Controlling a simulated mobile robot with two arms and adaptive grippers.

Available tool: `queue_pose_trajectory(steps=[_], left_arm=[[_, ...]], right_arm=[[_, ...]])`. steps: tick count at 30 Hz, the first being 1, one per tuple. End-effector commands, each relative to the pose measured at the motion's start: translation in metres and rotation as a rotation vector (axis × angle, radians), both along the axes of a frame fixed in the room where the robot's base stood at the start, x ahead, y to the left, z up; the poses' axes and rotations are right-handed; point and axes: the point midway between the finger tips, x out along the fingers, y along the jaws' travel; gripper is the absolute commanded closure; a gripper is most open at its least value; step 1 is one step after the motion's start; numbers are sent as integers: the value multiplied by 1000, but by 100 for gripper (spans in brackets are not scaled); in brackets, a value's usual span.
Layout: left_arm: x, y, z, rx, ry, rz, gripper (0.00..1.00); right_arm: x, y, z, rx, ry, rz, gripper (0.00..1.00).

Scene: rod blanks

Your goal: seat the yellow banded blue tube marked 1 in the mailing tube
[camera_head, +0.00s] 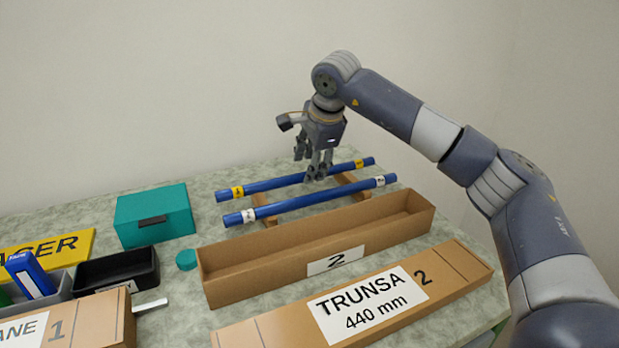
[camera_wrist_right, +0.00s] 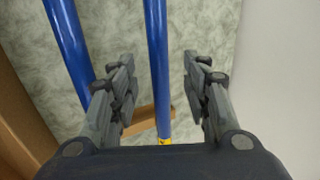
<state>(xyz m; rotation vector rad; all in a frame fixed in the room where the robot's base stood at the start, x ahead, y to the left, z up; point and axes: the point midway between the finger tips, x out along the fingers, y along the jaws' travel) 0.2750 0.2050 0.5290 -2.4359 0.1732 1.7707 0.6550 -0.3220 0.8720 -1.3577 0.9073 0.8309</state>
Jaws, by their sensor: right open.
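The yellow-banded blue tube (camera_head: 270,184) lies at the back across wooden supports, a yellow band near each end. The marks on its bands are too small to read. My right gripper (camera_head: 317,174) points down at its middle, open. In the right wrist view the same tube (camera_wrist_right: 157,45) runs between the two open fingers; I cannot tell how far down they reach. A white-banded blue tube (camera_head: 300,205) lies parallel in front and shows left in the wrist view (camera_wrist_right: 68,45). An open, empty cardboard box marked 2 (camera_head: 225,277) stands in front. No round mailing tube is recognisable.
A flat carton reading TRUNSA 440 mm (camera_head: 300,334) lies in front of the box. A carton marked 1 (camera_head: 112,325) is cut off at lower left. A teal box (camera_head: 175,208), black tray (camera_head: 118,268), teal cap (camera_head: 187,260) and yellow sign (camera_head: 75,246) stand left.

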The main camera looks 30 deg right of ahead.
Motion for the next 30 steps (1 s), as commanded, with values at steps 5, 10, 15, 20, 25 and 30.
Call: queue_pose_trajectory(steps=[5,10,15,20,25,30], left_arm=[[-1,0,-5,0,1,0,50],[-1,0,-4,0,0,0,50],[-1,0,-4,0,0,0,50],[-1,0,-4,1,0,0,50],[-1,0,-4,0,0,0,50],[-1,0,-3,0,0,0,50]], right_arm=[[10,-1,-28,0,2,-1,56],[12,-1,-29,-1,0,0,56],[12,-1,-29,-1,0,0,77],[12,-1,-29,-1,0,0,100],[12,-1,-29,-1,0,0,100],[12,-1,-23,0,0,-1,100]])
